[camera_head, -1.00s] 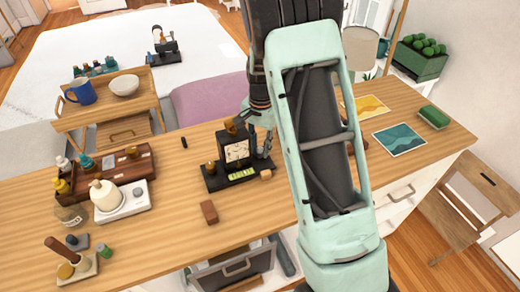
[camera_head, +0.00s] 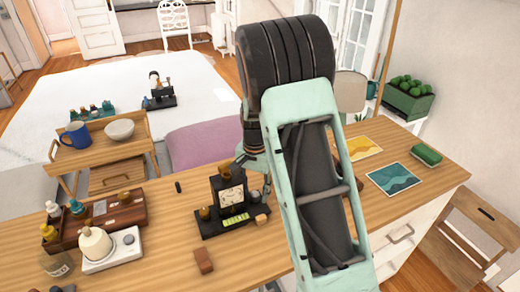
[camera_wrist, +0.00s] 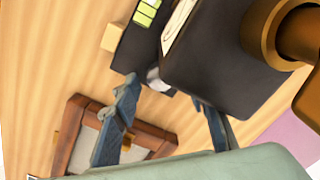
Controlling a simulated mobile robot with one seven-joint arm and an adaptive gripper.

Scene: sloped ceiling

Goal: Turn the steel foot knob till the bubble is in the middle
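A black instrument (camera_head: 230,193) with a pale dial face stands on a black base on the wooden counter. Its yellow-green level vial (camera_head: 235,219) lies along the base front; it also shows in the wrist view (camera_wrist: 146,12). The bubble is too small to make out. The steel foot knob (camera_wrist: 154,80) shows partly at the base edge in the wrist view, the rest hidden by the black body. My gripper (camera_wrist: 163,90) is open, its two blue-grey fingers apart with the knob between their tips in the picture. I cannot tell whether either touches it.
A small wood block (camera_wrist: 114,38) sits beside the base. A brown-framed tray (camera_wrist: 165,143) lies beneath the fingers in the wrist view. A reddish block (camera_head: 203,261) lies in front. A brown rack (camera_head: 128,212) and white scale (camera_head: 115,252) stand left, cards (camera_head: 394,179) right.

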